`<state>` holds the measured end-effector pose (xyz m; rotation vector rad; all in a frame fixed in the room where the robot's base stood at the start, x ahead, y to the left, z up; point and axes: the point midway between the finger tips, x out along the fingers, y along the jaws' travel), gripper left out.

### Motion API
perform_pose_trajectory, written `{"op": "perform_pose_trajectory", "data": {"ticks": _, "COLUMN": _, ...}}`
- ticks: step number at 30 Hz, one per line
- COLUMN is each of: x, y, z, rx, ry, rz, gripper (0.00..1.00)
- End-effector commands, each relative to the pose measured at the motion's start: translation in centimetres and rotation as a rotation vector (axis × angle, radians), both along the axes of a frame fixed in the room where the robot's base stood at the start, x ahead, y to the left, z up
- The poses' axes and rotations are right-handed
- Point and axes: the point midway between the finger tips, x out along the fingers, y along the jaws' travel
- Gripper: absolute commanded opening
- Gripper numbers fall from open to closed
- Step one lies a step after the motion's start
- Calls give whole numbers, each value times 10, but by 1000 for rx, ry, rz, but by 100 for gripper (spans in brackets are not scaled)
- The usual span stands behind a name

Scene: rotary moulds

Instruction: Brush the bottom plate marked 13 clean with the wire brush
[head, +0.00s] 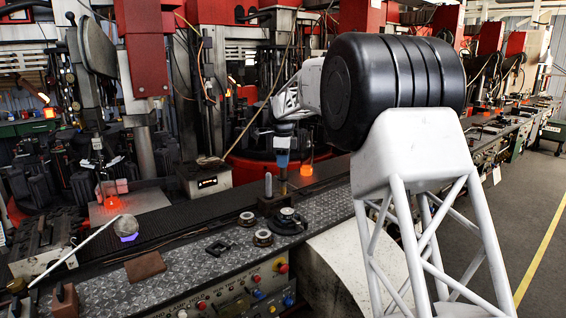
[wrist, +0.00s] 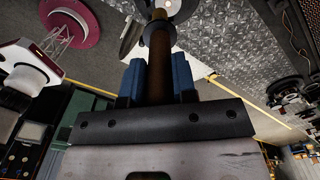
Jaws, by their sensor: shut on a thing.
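My gripper (head: 283,162) has blue fingers and points down over the bench, above a dark round plate (head: 288,216). In the wrist view, the fingers are shut on the brown handle of a tool that looks like the wire brush (wrist: 158,62). A dark collar and a pale end show beyond the handle. In the head view the brush is small and dark below the fingers, and its bristles cannot be made out. The number 13 is not readable on any plate, so I cannot tell which is the marked bottom plate.
Small round parts (head: 263,238) lie on the chequered metal bench (head: 205,262). An upright pointed pin on a dark block (head: 268,188) stands close left of the gripper. A grey box (head: 204,178), a long pale rod (head: 75,250) and a brown block (head: 145,266) are further left.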

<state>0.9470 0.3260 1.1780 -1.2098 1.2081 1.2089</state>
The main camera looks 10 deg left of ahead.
Motion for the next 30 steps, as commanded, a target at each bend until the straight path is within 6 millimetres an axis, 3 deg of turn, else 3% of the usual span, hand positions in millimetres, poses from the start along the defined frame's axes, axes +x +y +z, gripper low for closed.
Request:
{"op": "perform_pose_trajectory", "data": {"ticks": 8, "x": 0, "y": 0, "z": -15, "rx": -1, "ry": 2, "rz": 0, "gripper": 0}}
{"op": "perform_pose_trajectory", "data": {"ticks": 26, "x": 0, "y": 0, "z": -69, "rx": 0, "ry": 1, "rz": 0, "gripper": 0}}
{"op": "perform_pose_trajectory", "data": {"ticks": 28, "x": 0, "y": 0, "z": -83, "rx": -1, "ry": 3, "rz": 0, "gripper": 0}}
{"op": "perform_pose_trajectory", "data": {"ticks": 30, "x": 5, "y": -5, "z": -79, "rx": 0, "ry": -1, "rz": -1, "gripper": 0}}
